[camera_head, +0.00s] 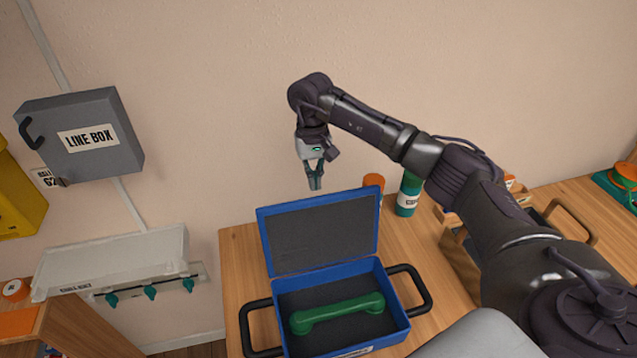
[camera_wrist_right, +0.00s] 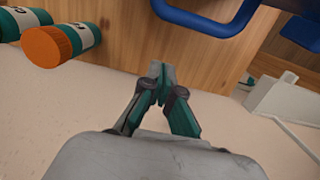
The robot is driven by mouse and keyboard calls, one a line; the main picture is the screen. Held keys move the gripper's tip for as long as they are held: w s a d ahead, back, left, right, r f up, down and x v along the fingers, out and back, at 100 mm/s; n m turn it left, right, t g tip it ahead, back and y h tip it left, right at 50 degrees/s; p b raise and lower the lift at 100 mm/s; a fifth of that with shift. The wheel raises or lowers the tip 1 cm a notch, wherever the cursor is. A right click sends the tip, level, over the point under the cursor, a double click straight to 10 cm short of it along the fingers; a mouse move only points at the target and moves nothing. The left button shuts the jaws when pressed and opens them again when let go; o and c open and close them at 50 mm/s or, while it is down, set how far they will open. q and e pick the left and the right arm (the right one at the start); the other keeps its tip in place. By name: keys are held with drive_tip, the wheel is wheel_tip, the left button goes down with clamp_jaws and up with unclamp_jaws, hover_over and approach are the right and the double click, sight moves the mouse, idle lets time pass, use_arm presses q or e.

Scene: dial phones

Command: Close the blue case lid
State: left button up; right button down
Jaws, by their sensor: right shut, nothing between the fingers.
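The blue case (camera_head: 397,318) stands on the wooden table with its lid (camera_head: 320,232) raised, leaning back towards the wall. A green handset (camera_head: 338,313) lies in the dark-lined case. My right gripper (camera_head: 315,184) is shut and empty, pointing down above and behind the lid's top edge, apart from it. My left gripper is not in view.
Black side handles (camera_head: 425,290) stick out from the case. An orange-capped bottle (camera_head: 373,182) and a green bottle (camera_head: 408,195) stand behind it to the right. A wooden rack (camera_head: 455,245) is further right. A grey line box (camera_head: 80,135) and a white shelf (camera_head: 115,262) are on the wall at left.

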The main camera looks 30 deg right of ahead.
drive_tip(key=s+p, duration=0.1)
drive_tip(key=s+a+p, duration=0.1)
drive_tip(key=s, duration=0.1)
drive_tip(key=shift+s+r+p, duration=0.2)
drive_tip(key=shift+s+p, duration=0.1)
